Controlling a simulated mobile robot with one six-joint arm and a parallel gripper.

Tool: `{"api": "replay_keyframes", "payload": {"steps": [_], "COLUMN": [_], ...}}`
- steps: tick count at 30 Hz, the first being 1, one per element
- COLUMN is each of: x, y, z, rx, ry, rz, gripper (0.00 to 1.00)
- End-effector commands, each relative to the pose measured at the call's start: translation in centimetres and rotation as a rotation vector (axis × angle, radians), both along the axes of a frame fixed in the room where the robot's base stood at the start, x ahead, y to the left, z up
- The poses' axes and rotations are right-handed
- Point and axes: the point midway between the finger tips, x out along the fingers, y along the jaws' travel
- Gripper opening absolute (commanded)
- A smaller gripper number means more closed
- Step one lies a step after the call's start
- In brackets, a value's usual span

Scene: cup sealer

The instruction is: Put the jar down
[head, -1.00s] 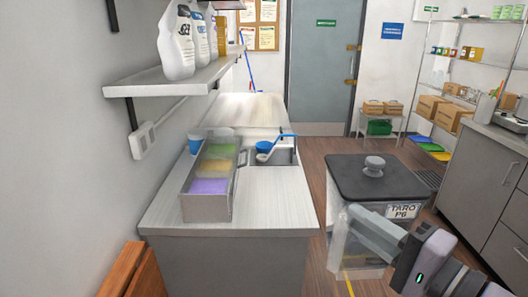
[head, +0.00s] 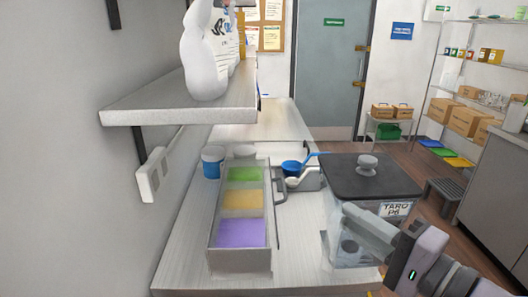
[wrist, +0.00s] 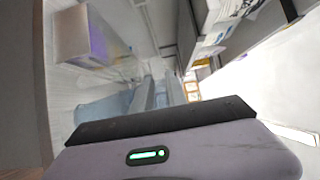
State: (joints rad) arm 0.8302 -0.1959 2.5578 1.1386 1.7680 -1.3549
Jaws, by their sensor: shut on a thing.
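The jar (head: 350,248) is a clear square container with a black lid (head: 372,178), a grey knob and a label reading "TARO P6". In the head view it appears upright at the right front of the counter (head: 185,262). My gripper (head: 350,225) is shut on the jar's near side, below the lid, reaching in from the lower right. Its fingertips are partly hidden against the clear wall. I cannot tell whether the jar's base touches the counter. In the wrist view my gripper body fills the bottom, and the jar is hard to make out.
A tray (head: 240,262) with green, orange and purple compartments stands left of the jar. Behind it are a blue cup (head: 213,162) and a blue ladle (head: 292,168) by a small basin. A shelf (head: 180,105) with white bottles overhangs the left. Bare counter lies between tray and jar.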

Motion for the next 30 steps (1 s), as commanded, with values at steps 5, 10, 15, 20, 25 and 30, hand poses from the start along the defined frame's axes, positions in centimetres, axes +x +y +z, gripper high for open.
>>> {"api": "replay_keyframes", "payload": {"steps": [5, 10, 15, 20, 25, 30], "x": [0.3, 2.2, 3.5, 4.6, 5.8, 7.2], "y": [0.0, 0.2, 0.2, 0.2, 0.5, 0.5], "z": [0.2, 0.1, 0.6, 0.7, 0.5, 0.2], "rx": [0.000, 0.002, 0.006, 0.007, 0.005, 0.004], "ry": [-0.004, -0.001, -0.002, -0.001, 0.002, -0.001], "rz": [0.000, 0.003, 0.003, 0.003, 0.001, 0.002], "gripper": [0.00, 0.00, 0.00, 0.00, 0.00, 0.00]}}
